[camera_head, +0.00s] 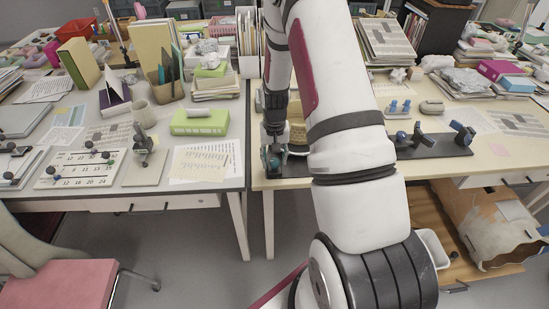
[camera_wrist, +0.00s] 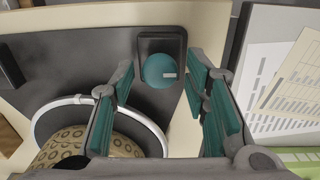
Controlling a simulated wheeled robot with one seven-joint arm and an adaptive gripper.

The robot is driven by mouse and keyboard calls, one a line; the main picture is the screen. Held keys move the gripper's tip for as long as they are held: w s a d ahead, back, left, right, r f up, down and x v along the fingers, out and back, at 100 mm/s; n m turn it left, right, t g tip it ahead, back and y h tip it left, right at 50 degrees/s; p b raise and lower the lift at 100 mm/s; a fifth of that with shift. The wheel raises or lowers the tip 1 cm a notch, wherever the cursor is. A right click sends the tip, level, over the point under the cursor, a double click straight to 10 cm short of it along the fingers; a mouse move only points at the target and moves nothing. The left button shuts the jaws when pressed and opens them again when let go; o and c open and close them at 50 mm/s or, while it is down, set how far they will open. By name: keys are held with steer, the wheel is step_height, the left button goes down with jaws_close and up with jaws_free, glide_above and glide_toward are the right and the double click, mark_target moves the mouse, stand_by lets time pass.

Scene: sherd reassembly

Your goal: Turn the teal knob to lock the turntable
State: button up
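The teal knob (camera_wrist: 160,71) is a round cap with a small pale mark on its right side, set on a black block (camera_wrist: 174,42) in the wrist view. My gripper (camera_wrist: 161,80) is open, with teal pads on either side of the knob. I see a gap on both sides and cannot tell how far above the knob the fingertips are. In the head view my gripper (camera_head: 272,150) points down at the right table's left edge.
A dark board (camera_wrist: 80,50) carries the knob block. In the head view, blue-topped fixtures (camera_head: 462,134) stand on a dark board to the right, partly behind my arm. A green box (camera_head: 200,122) and printed sheets (camera_head: 207,161) lie on the left table.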

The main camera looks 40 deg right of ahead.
step_height(320, 180, up, 12)
stand_by(0.8)
steer(key=shift+r, duration=0.1)
stand_by(0.3)
step_height(320, 180, up, 9)
steer(key=n+t, duration=0.1)
glide_above(274, 161)
steer(key=s+a, duration=0.1)
steer(key=a, duration=0.4)
steer(key=s+a+r+n+t, duration=0.1)
steer(key=s+a+r+n, duration=0.1)
steer(key=s+a+r, duration=0.6)
steer(key=s+a+r+n+t, duration=0.1)
steer(key=s+a+r+n, duration=0.1)
steer(key=s, duration=0.5)
steer(key=s+a+r+n+t, duration=0.1)
steer(key=s+a+r+n, duration=0.1)
steer(key=s+a+r, duration=0.3)
steer(key=shift+s+t, duration=0.3)
steer(key=shift+s, duration=0.65)
